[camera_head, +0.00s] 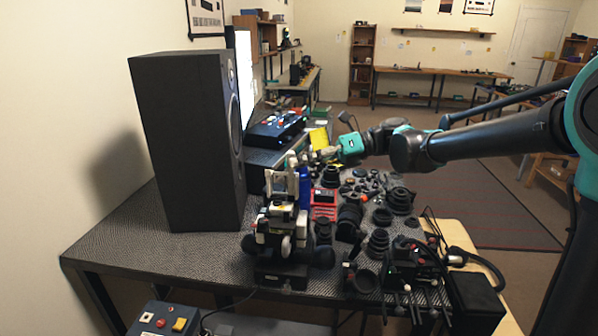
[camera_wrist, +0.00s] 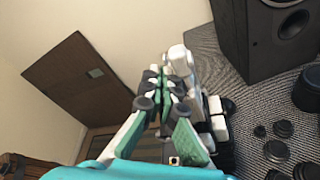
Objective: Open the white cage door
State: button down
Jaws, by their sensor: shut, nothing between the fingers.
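I cannot make out a white cage door for certain in either view. A white-and-black jointed device (camera_head: 280,215) stands on the dark table left of centre. White and dark blocky parts also show just beyond my fingers in the wrist view (camera_wrist: 215,115); I cannot tell whether they include a door. My gripper (camera_head: 312,156) is above the table, close to the upper part of this device, its tips partly lost against the clutter. In the wrist view my gripper (camera_wrist: 158,88) is shut and empty. Whether it touches the white parts is unclear.
A tall black speaker (camera_head: 188,140) stands left of the device. Several black lens parts (camera_head: 378,243) crowd the table to its right, with a red box (camera_head: 324,203) and a blue cylinder (camera_head: 305,187) close by. The table's left front (camera_head: 130,235) is clear.

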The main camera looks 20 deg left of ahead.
jog(key=shift+m+g, duration=0.4)
jog(key=shift+m, duration=0.2)
jog(key=shift+w+a+f, duration=0.1)
jog(key=shift+w+a, duration=0.2)
jog(key=shift+w, duration=0.55)
jog(key=shift+w+a+f, duration=0.1)
jog(key=shift+w+a, duration=0.15)
jog(key=shift+w, duration=0.65)
jog(key=shift+w+a, duration=0.3)
jog(key=shift+w, duration=0.55)
jog(key=shift+w, duration=0.1)
